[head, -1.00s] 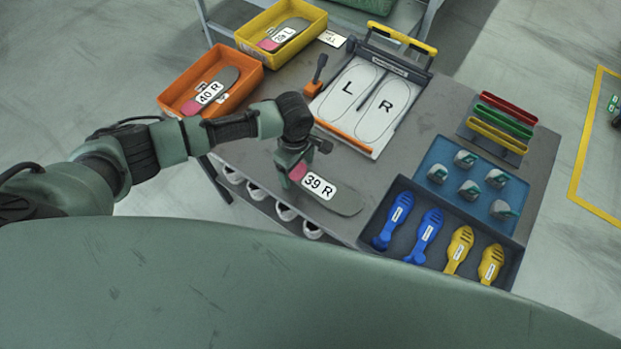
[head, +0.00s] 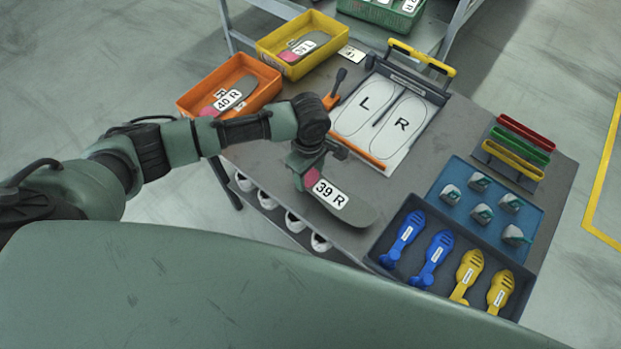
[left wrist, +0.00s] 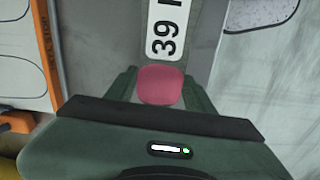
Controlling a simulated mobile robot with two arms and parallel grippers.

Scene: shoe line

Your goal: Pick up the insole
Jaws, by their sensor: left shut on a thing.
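The insole (head: 346,205) is grey with a pink heel end and a white label reading "39 R". It is at the near left side of the grey table in the head view. My left gripper (head: 306,176) is shut on its pink end. In the left wrist view the pink end of the insole (left wrist: 160,84) sits between the two fingers of my left gripper (left wrist: 160,90). I cannot tell whether the insole touches the table. My right gripper is not in view.
An orange bin (head: 262,92) and a yellow bin (head: 330,62) hold other insoles at the back left. A press with L and R outlines (head: 437,98) stands behind the gripper.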

